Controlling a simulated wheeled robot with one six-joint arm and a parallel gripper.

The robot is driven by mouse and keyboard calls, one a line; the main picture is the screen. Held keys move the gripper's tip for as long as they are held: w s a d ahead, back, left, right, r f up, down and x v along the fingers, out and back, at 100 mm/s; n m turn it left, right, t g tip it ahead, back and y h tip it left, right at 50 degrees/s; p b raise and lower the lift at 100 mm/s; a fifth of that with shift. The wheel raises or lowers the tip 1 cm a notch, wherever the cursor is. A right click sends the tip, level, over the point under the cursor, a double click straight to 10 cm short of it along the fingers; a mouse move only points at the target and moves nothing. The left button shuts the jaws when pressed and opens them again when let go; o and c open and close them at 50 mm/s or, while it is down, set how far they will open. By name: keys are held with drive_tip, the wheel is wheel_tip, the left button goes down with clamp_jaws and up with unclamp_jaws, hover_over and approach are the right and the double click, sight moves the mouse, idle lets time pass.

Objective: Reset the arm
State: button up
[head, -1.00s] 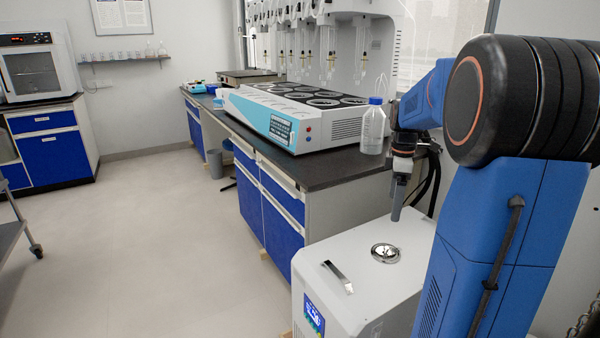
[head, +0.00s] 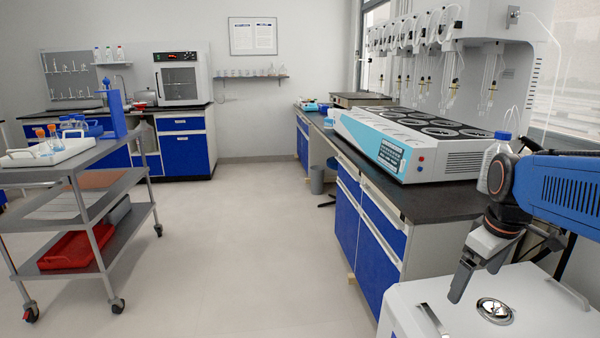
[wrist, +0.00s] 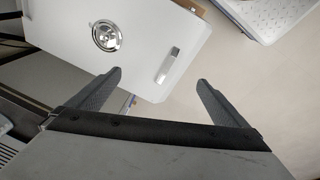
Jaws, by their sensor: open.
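My gripper (head: 463,281) hangs at the lower right of the head view, pointing down above the near left part of the white chiller box (head: 410,300). In the wrist view my gripper (wrist: 160,82) has its two grey fingers spread apart with nothing between them. The chiller's top (wrist: 140,25) shows beyond the fingers, with a round metal lid (wrist: 106,36) and a silver handle (wrist: 167,66). My blue arm reaches in from the right edge in the head view.
A bottle with a blue cap (head: 497,160) stands on the dark bench beside my arm, partly hidden by it. The multi distiller (head: 400,150) sits on that bench. A metal trolley (head: 110,183) stands at the left. The floor (head: 250,240) between is clear.

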drive_tip(key=s+a+f+m+t, duration=0.2)
drive_tip(key=s+a+f+m, duration=0.3)
drive_tip(key=s+a, duration=0.4)
drive_tip(key=s, duration=0.3)
drive_tip(key=shift+s+a+f+y, duration=0.15)
drive_tip(key=shift+a+y, duration=0.1)
drive_tip(key=shift+y, duration=0.05)
drive_tip(key=shift+c, duration=0.6)
